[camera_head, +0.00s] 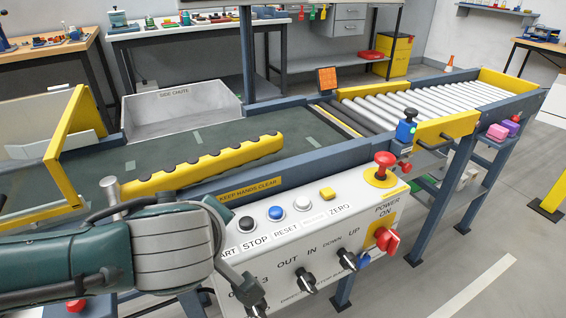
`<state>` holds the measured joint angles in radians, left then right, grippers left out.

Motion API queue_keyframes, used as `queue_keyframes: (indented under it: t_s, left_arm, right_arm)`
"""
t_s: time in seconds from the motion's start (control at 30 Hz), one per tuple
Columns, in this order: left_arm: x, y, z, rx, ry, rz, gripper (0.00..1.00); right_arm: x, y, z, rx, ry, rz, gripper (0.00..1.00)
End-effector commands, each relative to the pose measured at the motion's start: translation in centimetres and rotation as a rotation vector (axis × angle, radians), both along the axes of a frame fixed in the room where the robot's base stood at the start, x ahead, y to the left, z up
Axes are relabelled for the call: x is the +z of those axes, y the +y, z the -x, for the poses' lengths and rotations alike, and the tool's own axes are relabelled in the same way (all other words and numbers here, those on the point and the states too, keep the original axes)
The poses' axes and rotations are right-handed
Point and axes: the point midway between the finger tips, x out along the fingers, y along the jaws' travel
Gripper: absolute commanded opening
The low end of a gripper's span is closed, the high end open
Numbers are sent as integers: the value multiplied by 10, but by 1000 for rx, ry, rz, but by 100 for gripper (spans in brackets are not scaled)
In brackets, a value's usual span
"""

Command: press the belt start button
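The control box (365,205) stands in front of the belt, with a row of buttons on its sloped top. A black button (246,225) sits above STOP, a blue one (276,213) above RESET, a white one (303,203) and a yellow one (327,194) near ZERO. Only "ART" of the START label (229,252) shows; the start button itself is hidden behind my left arm. My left arm comes in from the left, its grey wrist against the box's left end in the picture. Dark parts of the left gripper (238,277) show there; its fingertips are not clear. My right gripper is out of view.
A red mushroom button (381,170) and a red power switch (386,240) are at the box's right. Black knobs (306,281) stick out of its front. A yellow bumper guard (205,163) runs along the dark belt (160,150). Open floor (480,270) lies at right.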

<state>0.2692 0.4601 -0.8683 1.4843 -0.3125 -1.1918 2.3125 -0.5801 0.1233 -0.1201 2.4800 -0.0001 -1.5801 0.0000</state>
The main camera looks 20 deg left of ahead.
Motion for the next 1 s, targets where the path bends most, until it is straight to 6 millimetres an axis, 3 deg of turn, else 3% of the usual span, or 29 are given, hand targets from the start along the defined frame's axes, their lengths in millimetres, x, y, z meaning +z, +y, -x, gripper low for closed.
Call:
queue_keyframes:
  t_s: [0.53, 1.0]
  left_arm:
    - [-8, 0, 0, 1, 1, 1, 0]
    - [1, 0, 1, 0, 2, 0, 0]
  right_arm:
    - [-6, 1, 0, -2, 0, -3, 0]
    - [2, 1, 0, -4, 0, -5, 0]
